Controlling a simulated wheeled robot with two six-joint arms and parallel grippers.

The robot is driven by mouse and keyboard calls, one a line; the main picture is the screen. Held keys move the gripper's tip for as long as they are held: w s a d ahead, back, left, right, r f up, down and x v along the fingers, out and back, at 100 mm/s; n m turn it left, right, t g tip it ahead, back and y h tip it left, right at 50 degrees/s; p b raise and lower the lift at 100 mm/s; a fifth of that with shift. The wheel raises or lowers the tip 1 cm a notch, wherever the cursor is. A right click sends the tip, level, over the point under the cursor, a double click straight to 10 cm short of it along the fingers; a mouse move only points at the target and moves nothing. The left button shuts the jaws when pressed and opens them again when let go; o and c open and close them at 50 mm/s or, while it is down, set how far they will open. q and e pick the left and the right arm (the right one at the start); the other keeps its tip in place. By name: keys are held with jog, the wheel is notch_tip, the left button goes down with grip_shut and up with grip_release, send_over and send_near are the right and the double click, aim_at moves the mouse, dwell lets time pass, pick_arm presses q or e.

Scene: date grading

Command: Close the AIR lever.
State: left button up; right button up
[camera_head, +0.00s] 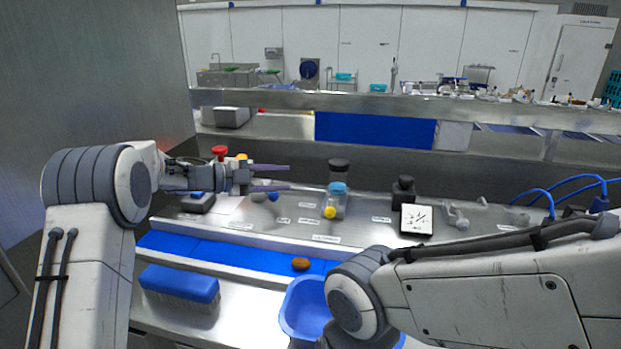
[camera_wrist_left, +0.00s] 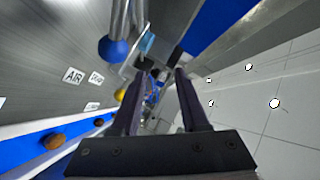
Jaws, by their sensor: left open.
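A lever with a blue ball knob (camera_wrist_left: 113,50) and metal rods shows in the left wrist view, next to the AIR label (camera_wrist_left: 73,76). In the head view a blue knob (camera_head: 272,196) sits just below my left gripper (camera_head: 290,177), partly hidden by it. My left gripper is open and empty, its fingers pointing right above the steel counter. In the left wrist view the fingers (camera_wrist_left: 160,75) are apart, with the blue knob to the left of them, not between them. My right gripper is out of view; only its arm shows.
A yellow knob (camera_head: 330,212) sits before a blue-lidded jar (camera_head: 338,188). A dark bottle (camera_head: 403,190) and a white dial (camera_head: 416,219) stand to the right. A brown date (camera_head: 300,264) lies on the blue strip; a blue brush (camera_head: 180,284) and blue bin (camera_head: 302,312) are in front.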

pick_arm(q)
jog(key=s+d+r+b, duration=0.3)
jog(key=s+d+r, duration=0.1)
jog(key=d, duration=0.4)
jog(key=shift+s+d+r, duration=0.3)
jog(key=shift+d+r, duration=0.1)
jog(key=shift+r, duration=0.25)
